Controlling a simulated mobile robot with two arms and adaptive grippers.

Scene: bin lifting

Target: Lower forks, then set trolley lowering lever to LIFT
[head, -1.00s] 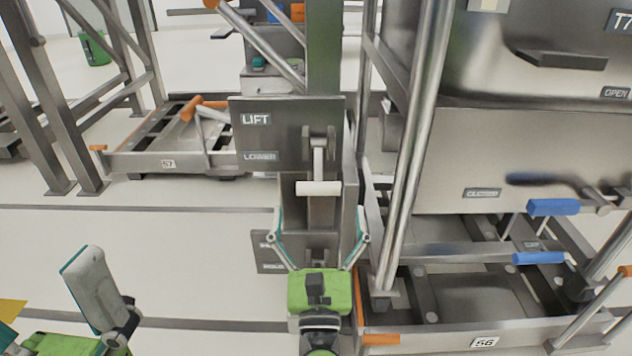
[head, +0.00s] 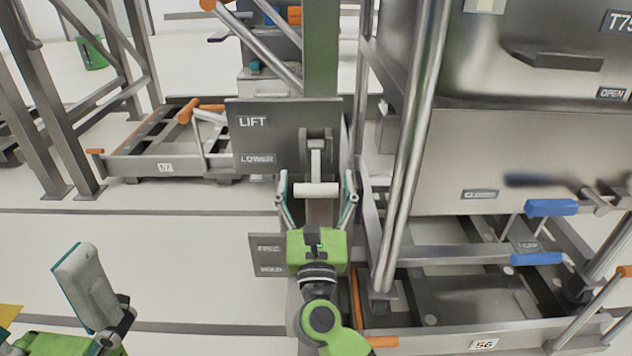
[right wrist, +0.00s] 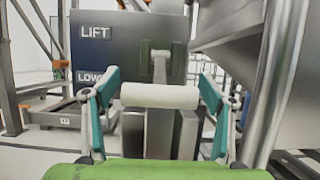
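The trolley lever has a white cylindrical handle (head: 317,189) on a metal arm hanging below its pivot on a grey plate (head: 280,140) marked LIFT above and LOWER below. The handle sits below the LOWER label. My right gripper (head: 316,176) is open, with one teal-padded finger at each end of the handle. In the right wrist view the handle (right wrist: 160,95) lies between the fingers, with small gaps visible. A lower plate (head: 265,255) is partly hidden by my right gripper. My left gripper (head: 90,290) is at the lower left, partly cut off. I cannot identify the forks.
A steel bin (head: 530,150) on a trolley marked 56 (head: 484,344) stands right, with blue handles (head: 552,207). A slanted steel pole (head: 415,150) rises close to my right gripper. Trolley 57 (head: 165,167) stands behind left. The floor at left is clear.

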